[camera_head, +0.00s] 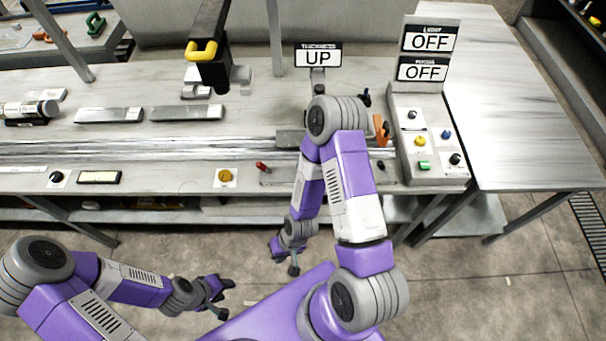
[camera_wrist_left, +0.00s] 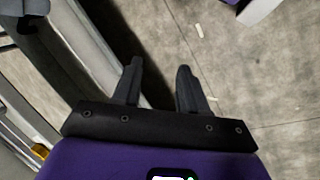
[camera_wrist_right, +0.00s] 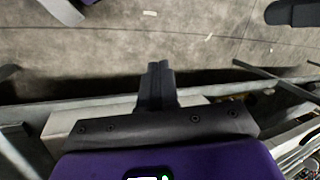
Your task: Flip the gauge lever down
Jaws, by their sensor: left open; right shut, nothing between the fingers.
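A sign reading "UP" (camera_head: 318,56) stands at the back of the bench, its small heading hard to read but looking like "thickness". A small grey device (camera_head: 318,80) sits just below it. My right arm covers the area in front, and I cannot clearly make out the gauge lever. My right gripper (camera_head: 283,257) hangs low in front of the bench, away from the device; its fingers are together and empty in the right wrist view (camera_wrist_right: 157,68). My left gripper (camera_head: 227,299) is lower left over the floor, open and empty in the left wrist view (camera_wrist_left: 160,68).
A control box (camera_head: 430,150) with buttons and knobs stands at right under two "OFF" signs (camera_head: 429,38). A red-tipped lever (camera_head: 262,167) and a yellow button (camera_head: 226,176) are on the bench front. A yellow-handled black column (camera_head: 212,75) rises behind. Floor is clear.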

